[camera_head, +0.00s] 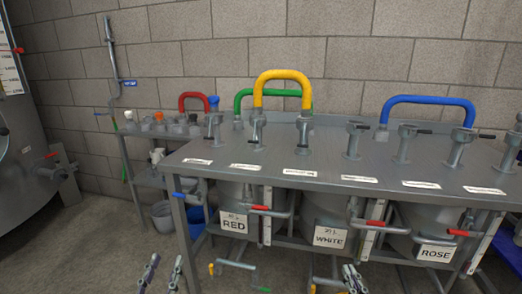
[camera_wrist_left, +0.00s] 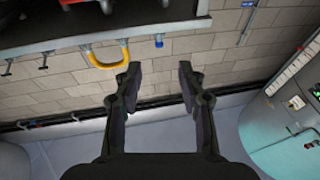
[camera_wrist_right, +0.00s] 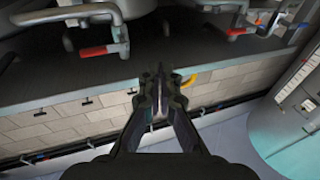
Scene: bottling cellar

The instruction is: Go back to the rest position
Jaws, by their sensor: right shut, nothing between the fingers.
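My left gripper (camera_head: 164,268) is low at the bottom edge of the head view, in front of the steel table. Its two fingers stand apart with nothing between them, as the left wrist view (camera_wrist_left: 158,75) also shows. My right gripper (camera_head: 352,274) is at the bottom edge further right, below the front of the table. In the right wrist view (camera_wrist_right: 160,80) its fingers are together and hold nothing. Neither gripper touches anything that I can see. Most of both arms is out of view.
The steel table (camera_head: 330,166) carries several taps and coloured hoses. Tanks labelled RED (camera_head: 234,224), WHITE (camera_head: 329,237) and ROSE (camera_head: 437,253), with protruding red-handled valves, stand beneath. A large tank (camera_head: 30,170) is at the left. Floor (camera_head: 95,250) is clear between it and the table.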

